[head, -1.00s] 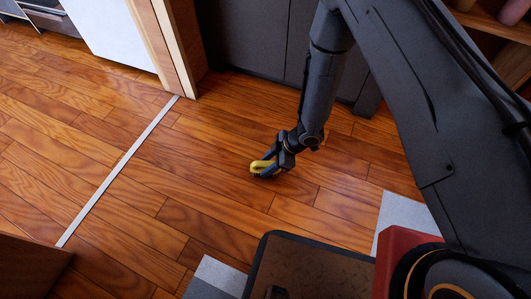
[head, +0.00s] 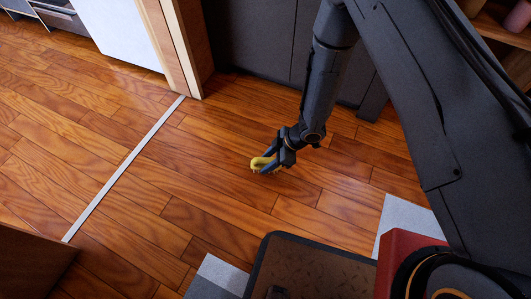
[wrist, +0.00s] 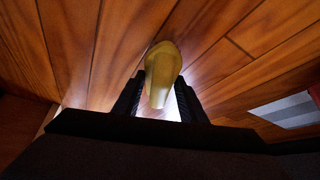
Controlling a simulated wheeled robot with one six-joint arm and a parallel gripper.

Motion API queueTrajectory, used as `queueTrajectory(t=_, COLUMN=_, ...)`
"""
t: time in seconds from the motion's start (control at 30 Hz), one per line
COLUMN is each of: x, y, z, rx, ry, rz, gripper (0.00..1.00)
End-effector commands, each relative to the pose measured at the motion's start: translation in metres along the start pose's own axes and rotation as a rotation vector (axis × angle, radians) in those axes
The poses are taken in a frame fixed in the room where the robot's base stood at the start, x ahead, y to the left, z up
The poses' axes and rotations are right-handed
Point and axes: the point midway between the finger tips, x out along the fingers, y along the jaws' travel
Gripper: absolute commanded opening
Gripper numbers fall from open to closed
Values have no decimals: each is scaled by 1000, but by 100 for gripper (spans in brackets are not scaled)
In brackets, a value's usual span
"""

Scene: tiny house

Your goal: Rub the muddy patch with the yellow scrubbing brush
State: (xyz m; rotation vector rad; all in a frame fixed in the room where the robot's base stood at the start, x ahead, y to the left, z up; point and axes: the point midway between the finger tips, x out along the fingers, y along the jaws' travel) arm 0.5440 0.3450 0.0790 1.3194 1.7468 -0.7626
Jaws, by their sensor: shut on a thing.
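The yellow scrubbing brush (head: 261,163) is in my gripper (head: 272,160), low over the wooden floor in the middle of the head view. I cannot tell whether the brush touches the floor. In the wrist view the brush (wrist: 162,70) sits between the two dark fingers (wrist: 158,100), which are shut on it. No muddy patch shows clearly in either view; the floor under the brush is partly hidden by the brush and gripper.
A pale strip (head: 125,167) crosses the floor at the left. Dark cabinets (head: 260,45) and a wooden door frame (head: 172,45) stand behind. A grey-white rug (head: 405,220) lies at the right. The plank floor (head: 150,190) around the brush is clear.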

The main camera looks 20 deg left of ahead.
Motion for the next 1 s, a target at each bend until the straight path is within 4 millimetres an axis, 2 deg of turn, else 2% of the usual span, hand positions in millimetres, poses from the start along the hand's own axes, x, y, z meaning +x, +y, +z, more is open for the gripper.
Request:
queueTrajectory(t=0.53, x=-46, y=0, z=-20, rx=8, ry=0, rz=3, gripper=17)
queueTrajectory(t=1.0, x=-50, y=1, z=-22, rx=9, ry=-1, rz=3, gripper=17)
